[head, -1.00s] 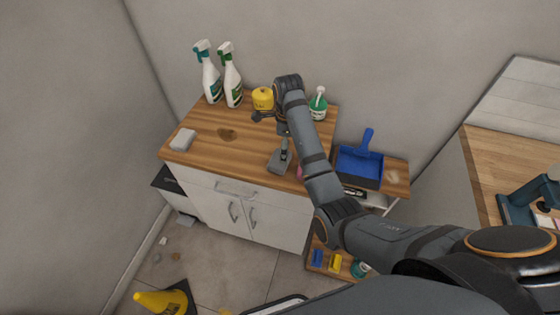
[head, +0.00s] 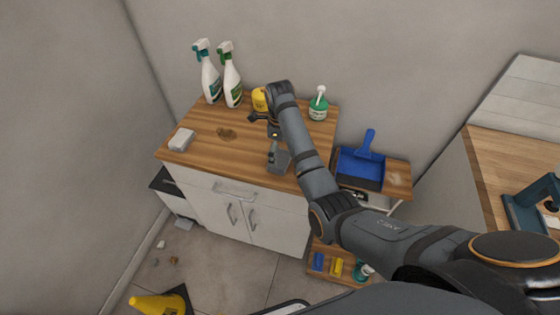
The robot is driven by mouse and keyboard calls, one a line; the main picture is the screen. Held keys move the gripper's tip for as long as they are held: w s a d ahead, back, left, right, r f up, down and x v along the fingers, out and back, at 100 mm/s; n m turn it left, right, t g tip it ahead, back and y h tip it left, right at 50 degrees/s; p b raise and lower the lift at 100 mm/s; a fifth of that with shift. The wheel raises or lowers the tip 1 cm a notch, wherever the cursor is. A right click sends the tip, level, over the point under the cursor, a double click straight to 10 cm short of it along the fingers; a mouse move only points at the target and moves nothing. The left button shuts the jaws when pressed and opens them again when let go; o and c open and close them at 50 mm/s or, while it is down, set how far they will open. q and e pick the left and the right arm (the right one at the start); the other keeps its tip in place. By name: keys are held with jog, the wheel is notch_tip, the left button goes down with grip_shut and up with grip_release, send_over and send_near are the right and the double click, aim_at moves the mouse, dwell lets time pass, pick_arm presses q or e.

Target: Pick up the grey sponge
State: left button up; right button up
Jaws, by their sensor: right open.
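The grey sponge (head: 283,164) appears as a dark grey block near the front edge of the wooden counter top (head: 215,152), partly hidden by my right gripper. My right gripper (head: 272,151) is over its left part, pointing down, and is open. I cannot tell from this angle whether the fingers touch the sponge or are still above it. My left gripper is not in view.
A pale block (head: 181,139) lies at the counter's left. Two spray bottles (head: 231,84), a yellow container (head: 259,99) and a green bottle (head: 318,105) stand at the back. A blue dustpan (head: 361,165) is right. The counter's left middle is clear, with a brown stain (head: 227,134).

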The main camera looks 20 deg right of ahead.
aim_at(280, 158)
jog(key=shift+f, duration=1.5)
jog(key=c, duration=0.6)
